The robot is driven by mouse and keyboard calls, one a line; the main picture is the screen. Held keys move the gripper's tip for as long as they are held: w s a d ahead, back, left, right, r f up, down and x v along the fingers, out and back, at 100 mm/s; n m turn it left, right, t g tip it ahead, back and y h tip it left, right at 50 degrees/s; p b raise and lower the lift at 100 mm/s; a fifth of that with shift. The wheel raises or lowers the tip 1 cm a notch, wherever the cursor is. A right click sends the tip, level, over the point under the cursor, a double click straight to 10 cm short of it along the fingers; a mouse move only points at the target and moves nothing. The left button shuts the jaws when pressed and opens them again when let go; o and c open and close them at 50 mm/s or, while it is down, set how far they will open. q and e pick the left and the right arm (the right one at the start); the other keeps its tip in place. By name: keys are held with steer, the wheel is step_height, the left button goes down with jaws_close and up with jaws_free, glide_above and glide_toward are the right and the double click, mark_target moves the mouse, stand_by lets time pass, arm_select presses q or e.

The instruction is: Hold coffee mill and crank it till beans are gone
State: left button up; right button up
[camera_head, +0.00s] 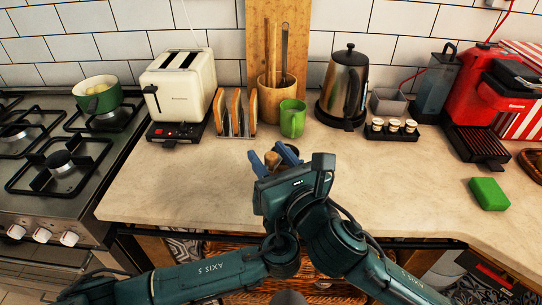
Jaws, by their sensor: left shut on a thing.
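The coffee mill (272,160) is mostly hidden on the counter behind my grippers. Only a small brown wooden part and some dark parts of it show. My left gripper (273,160) reaches it from the front, with blue fingers on either side, and is shut on it. My right arm comes in from the right and ends at a dark gripper body (323,175) right beside the left one. Its fingertips are hidden, so I cannot tell whether it touches the crank. The crank and any beans cannot be made out.
Behind the mill stand a green mug (293,118), a toast rack (237,115) and a utensil holder (277,95). A toaster (180,88) is at left, a kettle (343,88) at right. A green sponge (489,194) lies at right. The counter (180,185) is clear at left.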

jaws_close()
stand_by(0.3)
steer(key=shift+a+h, duration=0.1)
steer(key=shift+h, duration=0.2)
steer(key=shift+w+a+m+t+h, duration=0.15)
steer(key=shift+a+m+t+h, duration=0.2)
steer(key=shift+m+h, duration=0.3)
steer(key=shift+w+a+m+t+h, duration=0.15)
steer(key=shift+m+t+h, duration=0.35)
steer(key=shift+h, duration=0.25)
steer(key=shift+w+a+f+m+t+h, duration=0.1)
steer(key=shift+w+a+m+h, duration=0.15)
steer(key=shift+m+h, duration=0.55)
steer(key=shift+w+a+r+m+t+h, duration=0.15)
steer(key=shift+m+h, duration=0.3)
steer(key=shift+h, duration=0.6)
steer(key=shift+w+a+f+m+t+h, duration=0.1)
steer(key=shift+w+a+f+m+h, duration=0.15)
steer(key=shift+m+h, duration=0.55)
steer(key=shift+d+r+h, duration=0.1)
steer(key=shift+r+h, duration=0.05)
steer(key=shift+h, duration=0.2)
